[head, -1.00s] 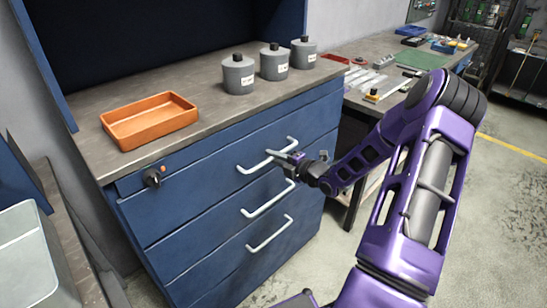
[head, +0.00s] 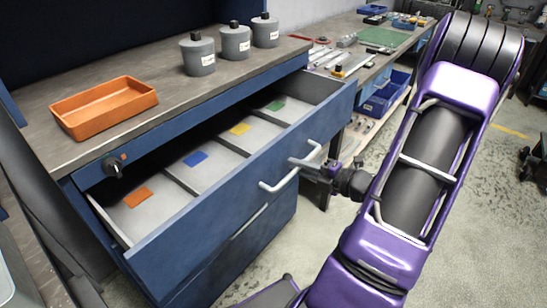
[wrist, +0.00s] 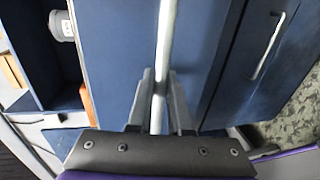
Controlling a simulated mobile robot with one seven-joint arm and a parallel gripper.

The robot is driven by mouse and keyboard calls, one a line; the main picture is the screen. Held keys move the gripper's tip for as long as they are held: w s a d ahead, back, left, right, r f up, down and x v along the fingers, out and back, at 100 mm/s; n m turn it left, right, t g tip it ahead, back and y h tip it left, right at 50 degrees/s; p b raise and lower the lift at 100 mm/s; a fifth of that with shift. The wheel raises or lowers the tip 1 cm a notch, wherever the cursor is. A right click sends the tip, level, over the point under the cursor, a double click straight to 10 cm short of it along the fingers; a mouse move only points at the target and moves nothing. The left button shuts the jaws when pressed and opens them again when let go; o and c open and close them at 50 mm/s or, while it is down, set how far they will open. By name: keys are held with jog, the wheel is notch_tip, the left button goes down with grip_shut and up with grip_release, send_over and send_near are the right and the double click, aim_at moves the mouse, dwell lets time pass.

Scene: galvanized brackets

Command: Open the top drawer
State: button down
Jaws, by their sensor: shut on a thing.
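The top drawer (head: 215,225) of the blue cabinet is pulled well out. Its interior shows several grey compartments, with an orange, a blue, a yellow and a green patch on their floors. My gripper (head: 312,162) is at the right part of the drawer's light bar handle (head: 277,184). In the wrist view the handle (wrist: 166,45) runs between the two fingers of my gripper (wrist: 158,88), which are shut on it. The lower drawers are mostly hidden below the open one.
An orange tray (head: 104,107) and several grey canisters (head: 236,42) stand on the cabinet top. A black knob (head: 113,166) sits at the cabinet's upper left. A second bench with a green mat (head: 383,37) and a blue bin (head: 384,92) is behind right. Floor at right is clear.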

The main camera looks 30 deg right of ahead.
jog(key=f+v, duration=0.1)
jog(key=v, duration=0.5)
jog(key=shift+s, duration=0.35)
jog(key=shift+d+f, duration=0.1)
jog(key=shift+d, duration=0.05)
jog(key=c, duration=0.9)
grip_release()
jog(key=shift+o, duration=0.2)
jog(key=v, duration=1.7)
jog(key=shift+s+p, duration=0.2)
jog(key=shift+p, duration=0.15)
